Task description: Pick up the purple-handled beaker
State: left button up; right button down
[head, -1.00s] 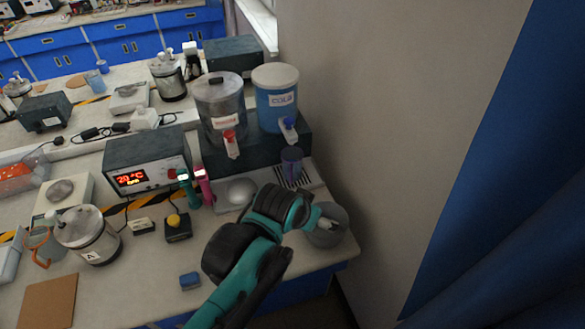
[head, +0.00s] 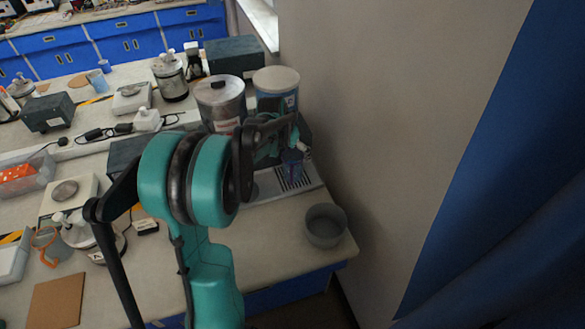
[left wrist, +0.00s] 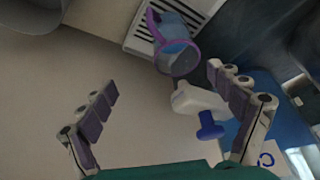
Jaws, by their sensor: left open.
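The purple-handled beaker (head: 291,165) stands on the slotted drip tray (head: 312,180) below the dispensers, partly hidden by my left gripper (head: 282,138). In the left wrist view, the beaker (left wrist: 178,58) shows a purple rim and handle and a blue tint inside, beside the slots of the drip tray (left wrist: 139,38). My left gripper (left wrist: 163,80) is open and empty, its fingers spread wide. The beaker is beyond the fingertips, nearer the right-hand finger, and not between them. My right gripper is not in view.
A white tap with a blue lever (left wrist: 203,108) is close beside the right-hand finger. The blue dispenser (head: 275,88) and grey dispenser (head: 219,100) stand behind the tray. A grey pot (head: 326,226) stands at the bench's right corner. The wall is close on the right.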

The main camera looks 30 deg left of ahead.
aim_at(291, 158)
pick_arm(q)
jog(key=f, duration=0.1)
jog(key=w+a+f, duration=0.2)
jog(key=f, duration=0.1)
jog(key=shift+a+b, duration=0.1)
jog(key=shift+b, duration=0.25)
jog(key=x, duration=0.2)
jog(key=b+x, duration=0.2)
jog(key=x, duration=0.1)
jog(key=shift+w+a+f, duration=0.2)
jog(key=shift+a+f, duration=0.05)
jog(key=shift+a, duration=0.05)
jog(key=shift+s+r, duration=0.1)
jog(key=shift+r, duration=0.05)
jog(key=shift+c, duration=0.3)
jog(key=c, duration=1.9)
jog(key=shift+o, duration=0.2)
